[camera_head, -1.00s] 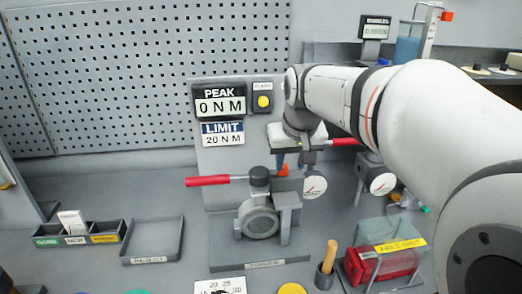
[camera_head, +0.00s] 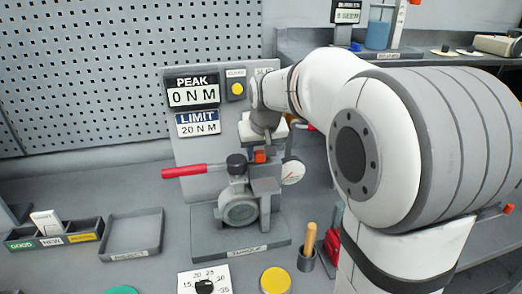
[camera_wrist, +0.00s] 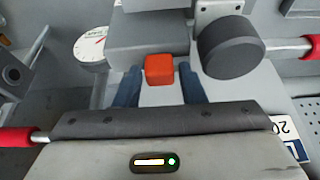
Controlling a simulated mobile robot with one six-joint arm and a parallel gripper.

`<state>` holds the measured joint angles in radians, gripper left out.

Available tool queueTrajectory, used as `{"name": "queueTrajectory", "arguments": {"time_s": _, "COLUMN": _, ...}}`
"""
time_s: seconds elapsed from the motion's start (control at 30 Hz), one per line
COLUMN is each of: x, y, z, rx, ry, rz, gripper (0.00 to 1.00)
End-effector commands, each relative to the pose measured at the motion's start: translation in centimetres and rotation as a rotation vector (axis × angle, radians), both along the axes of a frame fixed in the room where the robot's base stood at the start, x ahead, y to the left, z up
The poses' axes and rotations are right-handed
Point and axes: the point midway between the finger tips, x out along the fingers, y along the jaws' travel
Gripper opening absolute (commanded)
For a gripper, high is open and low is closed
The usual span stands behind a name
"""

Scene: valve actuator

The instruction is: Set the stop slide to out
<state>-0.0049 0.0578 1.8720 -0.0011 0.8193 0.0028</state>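The valve actuator (camera_head: 239,209) stands on a grey base plate, with a red-handled lever (camera_head: 184,171) pointing left. A small orange block (camera_wrist: 158,69), likely the stop slide's knob, sits at the edge of a grey housing (camera_wrist: 150,40) in the wrist view. It also shows in the head view (camera_head: 260,156), just below my gripper. My gripper (camera_wrist: 160,78) is open, with one blue finger on each side of the orange block. Gaps show between the block and both fingers. A dark round knob (camera_wrist: 231,48) is right of the block.
A dial gauge (camera_head: 292,171) sits close beside the gripper. Behind is a panel with PEAK (camera_head: 193,91) and LIMIT (camera_head: 198,123) displays. A wooden-handled tool (camera_head: 308,240) stands at the front right. A reject tray (camera_head: 132,235) is at the left. My arm covers the right side.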

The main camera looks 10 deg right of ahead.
Motion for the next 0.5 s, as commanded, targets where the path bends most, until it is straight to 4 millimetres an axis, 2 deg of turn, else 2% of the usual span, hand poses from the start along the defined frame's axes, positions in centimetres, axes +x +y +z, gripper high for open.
{"name": "queueTrajectory", "arguments": {"time_s": 0.1, "x": -0.01, "y": -0.02, "z": 0.02, "rx": 0.000, "ry": 0.000, "rz": 0.000, "gripper": 0.36}}
{"name": "queueTrajectory", "arguments": {"time_s": 0.5, "x": -0.01, "y": -0.06, "z": 0.06, "rx": 0.000, "ry": 0.000, "rz": -0.001, "gripper": 0.04}}
